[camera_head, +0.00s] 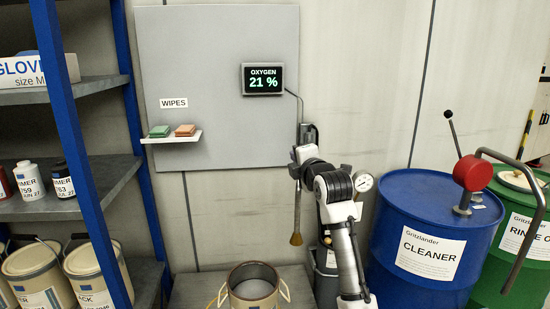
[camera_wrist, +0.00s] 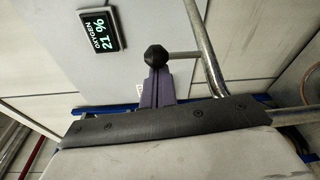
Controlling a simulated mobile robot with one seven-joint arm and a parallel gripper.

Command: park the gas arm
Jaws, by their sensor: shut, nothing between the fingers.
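The gas arm shows in the wrist view as a bent metal pipe (camera_wrist: 212,72) with a black knob (camera_wrist: 155,55) on a short rod. In the head view a thin tube with a brass-coloured tip (camera_head: 296,239), seemingly part of it, hangs down just left of my arm. The rest is hidden behind my arm. My gripper (camera_wrist: 160,75) has its purple fingers shut and empty. In the wrist view their tips meet the knob's outline; I cannot tell whether they touch it. In the head view the fingers cannot be made out.
An open pot (camera_head: 254,280) stands below and left of the tip. The blue drum (camera_head: 432,230) with a red pump (camera_head: 473,173) is at right, beside a green drum (camera_head: 517,245). An oxygen display (camera_head: 263,79) reads 21 %. A small wipes shelf (camera_head: 172,138) and blue-posted shelving (camera_head: 82,150) are left.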

